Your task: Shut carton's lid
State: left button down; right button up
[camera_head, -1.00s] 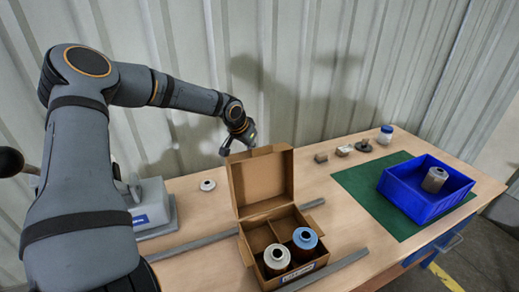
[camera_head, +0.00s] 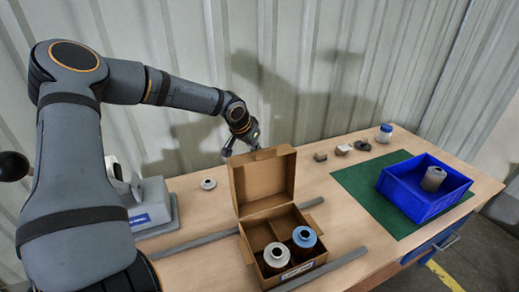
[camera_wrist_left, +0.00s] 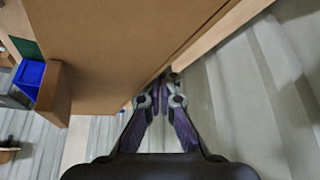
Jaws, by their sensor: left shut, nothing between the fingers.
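The cardboard carton (camera_head: 295,275) stands on the table with its lid (camera_head: 264,182) raised upright at the back. Inside are compartments holding a white-topped cartridge (camera_head: 276,256) and a blue-topped cartridge (camera_head: 304,239). My left gripper (camera_head: 241,150) is behind the lid, near its upper left edge, partly hidden by it. In the left wrist view the gripper (camera_wrist_left: 166,78) is shut and empty, its tips close to the brown lid panel (camera_wrist_left: 125,40); I cannot tell whether they touch. My right gripper is not in view.
Grey rails (camera_head: 190,243) lie on both sides of the carton. A blue bin (camera_head: 415,207) with a cartridge (camera_head: 432,179) stands on a green mat (camera_head: 352,189) to the right. Small parts (camera_head: 343,149) lie at the back. A grey device (camera_head: 152,205) stands at the left.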

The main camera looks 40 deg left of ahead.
aim_at(263, 154)
pick_arm(q)
jog(key=shift+s+d+r+p, duration=0.2)
jog(key=shift+s+d+r, duration=0.1)
jog(key=shift+d, duration=0.3)
jog(key=shift+s+d+r+p, duration=0.15)
jog(key=shift+s+d+r, duration=0.15)
jog(key=shift+d, duration=0.35)
jog(key=shift+s+d+r, duration=0.2)
jog(key=shift+s+d, duration=0.1)
jog(key=shift+d, duration=0.3)
jog(key=shift+s+d+r, duration=0.2)
jog(key=shift+s+d, duration=0.1)
jog(key=shift+d, duration=0.25)
jog(key=shift+s+d, duration=0.1)
jog(key=shift+d, duration=0.05)
jog(key=shift+d, duration=0.1)
jog(key=shift+s+d+r, duration=0.1)
jog(key=shift+s+d, duration=0.25)
jog(key=shift+d, duration=0.3)
jog(key=shift+s+d+r, duration=0.1)
jog(key=shift+s+d, duration=0.25)
jog(key=shift+d, duration=0.35)
